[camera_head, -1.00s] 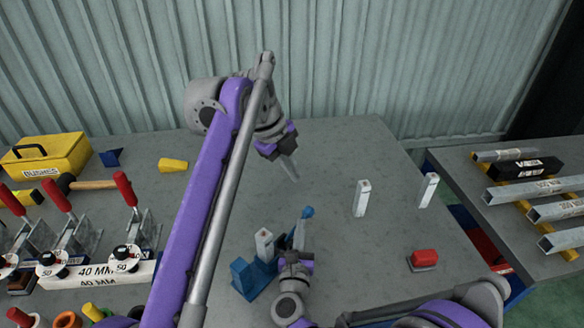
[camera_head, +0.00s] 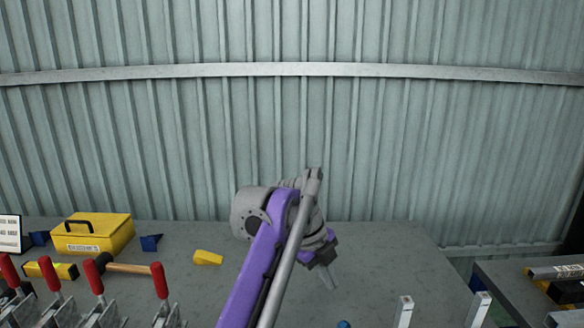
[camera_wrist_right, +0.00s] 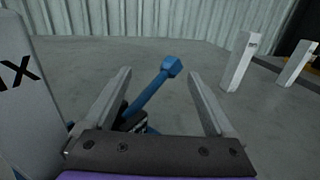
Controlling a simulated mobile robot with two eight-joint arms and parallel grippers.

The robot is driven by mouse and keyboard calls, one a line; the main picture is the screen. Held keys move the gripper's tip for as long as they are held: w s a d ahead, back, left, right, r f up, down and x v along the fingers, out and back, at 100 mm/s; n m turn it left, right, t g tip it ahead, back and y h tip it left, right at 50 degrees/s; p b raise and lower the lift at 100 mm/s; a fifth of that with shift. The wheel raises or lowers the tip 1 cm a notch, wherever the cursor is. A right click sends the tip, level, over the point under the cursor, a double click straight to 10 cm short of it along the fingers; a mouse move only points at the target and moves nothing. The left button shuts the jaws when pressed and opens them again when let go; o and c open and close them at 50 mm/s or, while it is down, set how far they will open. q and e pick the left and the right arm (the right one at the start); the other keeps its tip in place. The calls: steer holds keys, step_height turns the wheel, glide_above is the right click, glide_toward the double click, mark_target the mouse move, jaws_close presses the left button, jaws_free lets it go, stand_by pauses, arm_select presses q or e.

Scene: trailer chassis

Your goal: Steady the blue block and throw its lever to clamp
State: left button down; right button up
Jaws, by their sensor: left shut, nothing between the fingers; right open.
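The blue block is mostly hidden behind my right gripper in the right wrist view; its blue lever (camera_wrist_right: 150,92) rises at a slant between the fingers. Only the lever's tip (camera_head: 343,324) shows at the bottom edge of the head view. My right gripper (camera_wrist_right: 160,73) is open, with a finger on either side of the lever; I cannot tell whether either touches it. A pale lettered post (camera_wrist_right: 25,90) stands close at the left of that view. My left gripper (camera_head: 328,278) is shut and empty, pointing down above the back of the table.
Two pale upright posts (camera_head: 403,312) (camera_head: 478,310) stand to the right. Red-handled clamps (camera_head: 100,280), a hammer (camera_head: 125,268), a yellow case (camera_head: 92,234) and a yellow wedge (camera_head: 208,258) are at the left. A corrugated wall (camera_head: 300,130) closes the back.

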steer(key=shift+b+v, duration=0.55)
steer(key=shift+v, duration=3.45)
steer(key=shift+o, duration=0.8)
steer(key=v, duration=1.2)
